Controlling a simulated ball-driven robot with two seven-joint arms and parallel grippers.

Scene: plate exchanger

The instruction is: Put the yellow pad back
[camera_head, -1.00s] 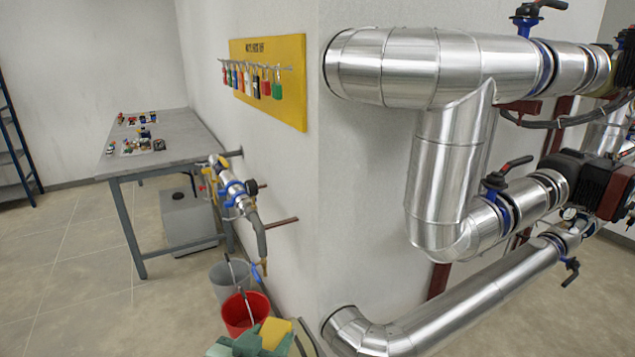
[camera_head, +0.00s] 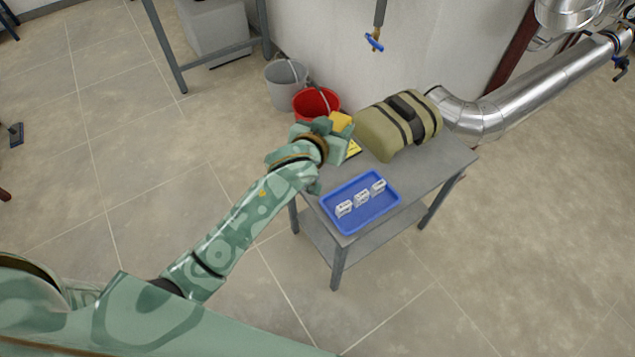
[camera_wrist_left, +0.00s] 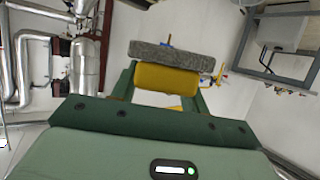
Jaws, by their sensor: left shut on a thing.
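In the left wrist view the yellow pad (camera_wrist_left: 165,80) sits between the fingers, with a rough grey layer (camera_wrist_left: 176,54) along one side. My left gripper (camera_head: 333,127) is shut on it; its green fingers also show in the left wrist view (camera_wrist_left: 163,88). A flat yellow-and-black patch (camera_head: 353,150) shows on the table beside the gripper, partly hidden by it. My right gripper is not in view.
On the small grey table (camera_head: 440,165) lie a tan bag (camera_head: 385,130) with dark straps and a blue tray (camera_head: 345,226) with several white pieces. A red bucket (camera_head: 302,103) and a grey bucket (camera_head: 285,88) stand behind the gripper. Silver pipes (camera_head: 510,95) run at right.

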